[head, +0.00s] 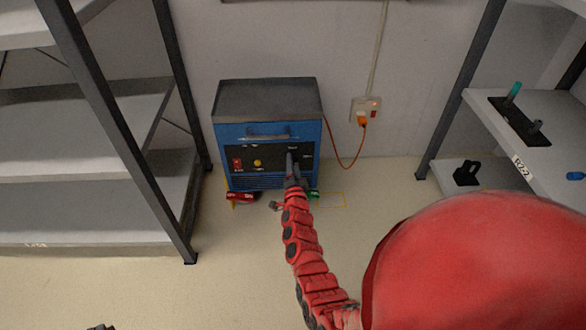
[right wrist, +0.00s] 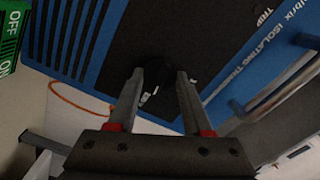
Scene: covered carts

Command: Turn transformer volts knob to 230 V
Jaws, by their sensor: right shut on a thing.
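The transformer (head: 226,131) is a blue box with a dark grey top and a black front panel, standing on the floor against the wall. My right gripper (head: 294,166) reaches the right part of that panel and covers the volts knob in the head view. In the right wrist view the two fingers are shut on the dark round volts knob (right wrist: 153,84). Its pointer and scale cannot be read. A small dark part at the bottom left edge of the head view (head: 101,327) looks like my left gripper; its jaws cannot be made out.
A red switch (head: 237,164) and a yellow button (head: 257,163) sit on the panel's left. Red (head: 241,197) and green (head: 313,195) items lie at the box's foot. An orange cable (head: 349,166) runs to a wall socket (head: 365,108).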

